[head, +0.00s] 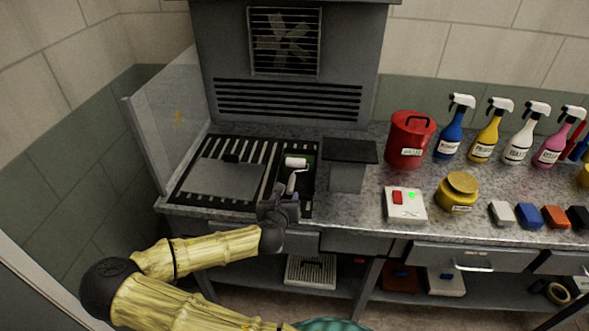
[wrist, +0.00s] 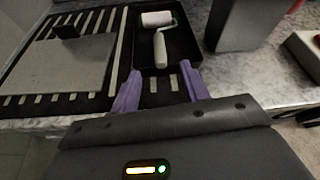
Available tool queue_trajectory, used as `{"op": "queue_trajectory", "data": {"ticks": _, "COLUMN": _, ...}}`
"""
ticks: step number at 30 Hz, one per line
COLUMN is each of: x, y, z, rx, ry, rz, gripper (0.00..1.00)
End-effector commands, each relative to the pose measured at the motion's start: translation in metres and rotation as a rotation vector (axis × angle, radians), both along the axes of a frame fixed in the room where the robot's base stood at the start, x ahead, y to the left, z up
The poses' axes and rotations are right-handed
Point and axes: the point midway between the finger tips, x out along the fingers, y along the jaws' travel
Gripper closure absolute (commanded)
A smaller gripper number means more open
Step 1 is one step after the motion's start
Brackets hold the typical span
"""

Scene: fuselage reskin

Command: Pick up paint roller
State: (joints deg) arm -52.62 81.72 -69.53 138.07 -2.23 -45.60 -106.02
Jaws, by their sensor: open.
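The paint roller (head: 295,164) has a pale pinkish sleeve and a white handle, and lies in a black tray (head: 309,183) on the slatted part of the counter. In the wrist view the roller's sleeve (wrist: 157,19) is at the far end of the tray and its handle (wrist: 160,50) points toward me. My gripper (wrist: 158,88) is open, its two purple fingers apart on either side of the tray's near part, just short of the handle's end. Nothing is between the fingers but the tray floor. In the head view my gripper (head: 286,196) partly hides the near tray.
A flat grey panel (head: 222,179) with a black knob lies left of the tray. A grey box-like stand (head: 347,175) rises close on the right. Beyond are a red pot (head: 409,140), a switch box (head: 405,204), a yellow jar (head: 459,191) and several spray bottles. A clear screen (head: 172,122) stands left.

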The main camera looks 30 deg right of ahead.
Motion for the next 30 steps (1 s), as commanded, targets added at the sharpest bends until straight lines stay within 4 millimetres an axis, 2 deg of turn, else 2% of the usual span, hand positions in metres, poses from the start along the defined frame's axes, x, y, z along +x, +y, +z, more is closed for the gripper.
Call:
{"op": "queue_trajectory", "data": {"ticks": 6, "x": 0.029, "y": -0.022, "z": -0.013, "rx": 0.0, "ry": 0.001, "rz": -0.001, "gripper": 0.55}}
{"op": "queue_trajectory", "data": {"ticks": 12, "x": 0.049, "y": -0.037, "z": -0.024, "rx": 0.0, "ry": 0.0, "rz": 0.0, "gripper": 0.55}}
{"op": "queue_trajectory", "data": {"ticks": 25, "x": 0.053, "y": -0.04, "z": -0.027, "rx": 0.0, "ry": 0.001, "rz": 0.0, "gripper": 0.55}}
{"op": "queue_trajectory", "data": {"ticks": 30, "x": 0.067, "y": -0.05, "z": -0.033, "rx": 0.001, "ry": 0.0, "rz": -0.001, "gripper": 0.55}}
